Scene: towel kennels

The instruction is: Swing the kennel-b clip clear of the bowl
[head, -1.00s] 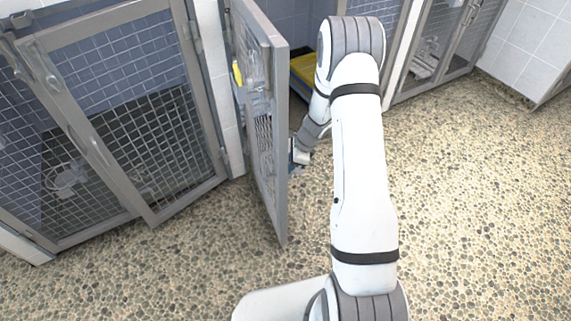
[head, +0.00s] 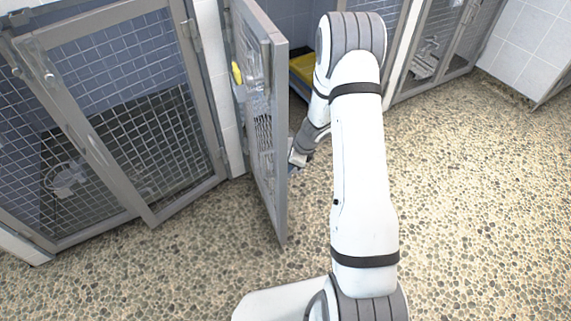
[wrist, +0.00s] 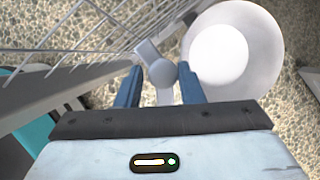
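In the wrist view, a grey clip (wrist: 160,72) with a rounded head and a thin stem lies between and just beyond my gripper's fingertips. My gripper (wrist: 158,80) has its two blue fingers apart, with a gap on each side of the clip's stem. A pale round bowl (wrist: 266,52) with a wide rim is just right of the clip; I cannot tell whether they touch. In the head view, my gripper (head: 298,157) is partly hidden beside the open mesh door (head: 281,150), and clip and bowl cannot be made out there.
The open door stands swung outward to the left of my arm, with a yellow tag (head: 237,73) on it. Closed mesh kennels (head: 130,130) stand at left. A yellow-topped item (head: 302,68) lies inside the open kennel. The pebbled floor (head: 470,200) at right is clear.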

